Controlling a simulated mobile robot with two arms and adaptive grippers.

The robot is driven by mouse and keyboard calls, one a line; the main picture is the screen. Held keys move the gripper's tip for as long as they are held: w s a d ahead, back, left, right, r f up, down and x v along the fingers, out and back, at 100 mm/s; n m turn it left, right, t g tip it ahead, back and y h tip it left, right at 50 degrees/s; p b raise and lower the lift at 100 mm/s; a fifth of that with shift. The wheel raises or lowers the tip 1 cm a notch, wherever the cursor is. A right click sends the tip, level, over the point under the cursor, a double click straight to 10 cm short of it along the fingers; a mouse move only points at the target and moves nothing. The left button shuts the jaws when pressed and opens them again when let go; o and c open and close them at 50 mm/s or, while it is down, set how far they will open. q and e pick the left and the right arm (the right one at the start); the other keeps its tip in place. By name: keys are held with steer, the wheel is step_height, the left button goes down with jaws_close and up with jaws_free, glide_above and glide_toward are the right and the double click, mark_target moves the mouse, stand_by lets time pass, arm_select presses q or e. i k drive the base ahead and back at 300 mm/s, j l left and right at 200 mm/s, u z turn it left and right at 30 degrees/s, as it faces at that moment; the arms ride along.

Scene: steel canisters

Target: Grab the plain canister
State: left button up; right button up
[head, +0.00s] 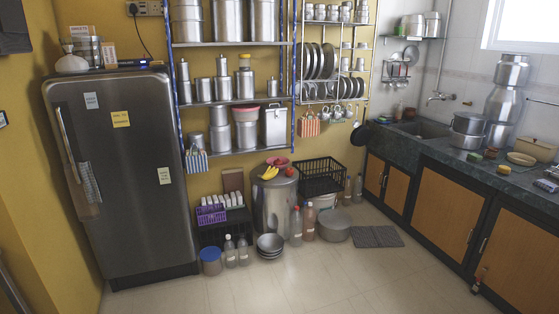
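Several steel canisters stand on the wall rack. Large plain cylindrical ones, including one canister (228,20), stand on the top shelf and are cut off by the picture's upper edge. Smaller lidded canisters, such as one (204,90) at the left, stand on the middle shelf. The lower shelf holds a canister with a pink lid (246,132) and a boxy one with a handle (275,127). I cannot tell which one is the plain canister. Neither of my grippers shows in the head view.
A dark fridge (125,190) stands left of the rack. A large steel drum (274,207) with bananas (269,173) on it stands below the rack. Bottles, bowls (270,245) and crates crowd the floor there. A counter (450,160) runs along the right. The front floor (300,290) is clear.

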mark_target(271, 86)
steer(key=i+l+z, duration=0.1)
steer(key=i+z, duration=0.2)
steer(key=i, duration=0.75)
steer(key=i+j+z, duration=0.1)
steer(key=i+z, duration=0.15)
steer(key=i, duration=0.75)
